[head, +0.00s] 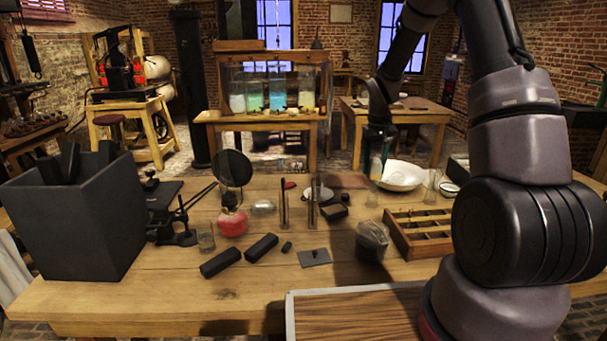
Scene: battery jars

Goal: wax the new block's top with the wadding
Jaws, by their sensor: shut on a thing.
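My gripper (379,143) hangs over the back right of the workbench, left of the white bowl, with its fingers pointing down. Two black blocks lie on the bench at front centre, a longer one (220,263) and another (262,247). A short black piece (287,247) lies right of them. A small dark block-like thing (334,211) sits farther back. I cannot tell which is the new block, or see wax on any top.
A tall grey bin (75,225) with black slabs stands at left. A red-based burner (232,222), a glass jar with dark contents (372,241), a white bowl (402,176) and a compartmented wooden tray (420,232) stand around. The front middle of the bench is fairly clear.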

